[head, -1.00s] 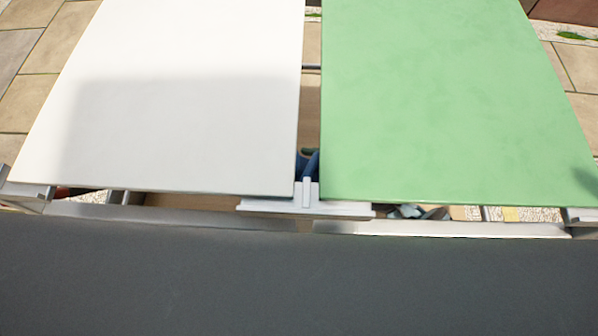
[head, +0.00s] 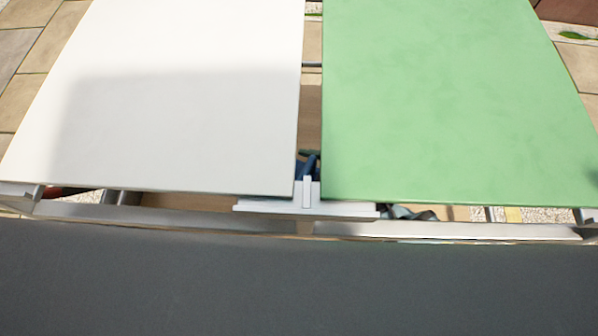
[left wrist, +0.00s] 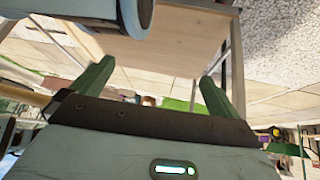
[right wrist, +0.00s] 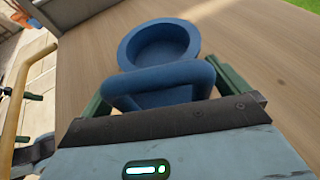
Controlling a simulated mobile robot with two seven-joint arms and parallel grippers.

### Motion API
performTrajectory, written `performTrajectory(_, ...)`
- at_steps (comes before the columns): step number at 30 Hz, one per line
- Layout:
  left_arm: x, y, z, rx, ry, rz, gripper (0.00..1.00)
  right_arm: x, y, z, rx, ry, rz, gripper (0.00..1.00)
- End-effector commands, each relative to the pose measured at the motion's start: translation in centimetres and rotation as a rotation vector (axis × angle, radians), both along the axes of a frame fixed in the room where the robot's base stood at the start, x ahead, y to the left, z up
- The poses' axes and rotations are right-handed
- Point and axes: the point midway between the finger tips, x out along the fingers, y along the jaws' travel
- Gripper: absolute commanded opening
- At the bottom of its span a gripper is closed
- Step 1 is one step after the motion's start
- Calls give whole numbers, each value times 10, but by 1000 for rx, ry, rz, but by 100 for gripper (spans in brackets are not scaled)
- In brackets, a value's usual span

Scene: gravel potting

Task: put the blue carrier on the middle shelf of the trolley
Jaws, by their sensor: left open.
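The blue carrier (right wrist: 160,45), with a round opening and a thick handle bar, is over a wooden shelf (right wrist: 255,50) in the right wrist view. I cannot tell whether it rests on it. My right gripper (right wrist: 165,85) has its fingers wide apart at the two ends of the handle bar; whether they press on it is unclear. In the head view, only a blue bit (head: 308,165) shows through the gap between two top panels. My left gripper (left wrist: 155,85) is open and empty, facing a wooden board (left wrist: 165,50) of the trolley. Neither gripper shows clearly in the head view.
A white panel (head: 180,90) and a green panel (head: 450,90) cover most of the head view and hide the shelf below. A pale cross-piece (head: 305,205) sits at their near edge. Metal posts (left wrist: 236,65) frame the board. Paving lies around.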

Motion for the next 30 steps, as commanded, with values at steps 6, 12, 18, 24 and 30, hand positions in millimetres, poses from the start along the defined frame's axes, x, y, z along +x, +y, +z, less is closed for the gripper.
performTrajectory(6, 1, 1, 1, 1, -3, -2, 100, 0, 0, 2, 0, 0, 0, 100)
performTrajectory(12, 3, 0, 6, 0, -9, -2, 100, -6, -16, 10, -3, 0, -1, 100)
performTrajectory(18, 3, 0, 9, -1, -12, -1, 100, -21, -50, 25, -4, -1, 1, 100)
performTrajectory(24, -1, 0, 9, -3, -3, 1, 100, -34, -81, 39, -3, 0, 2, 100)
performTrajectory(30, -1, -1, 8, -5, -1, 7, 100, -41, -99, 47, -1, 0, 0, 100)
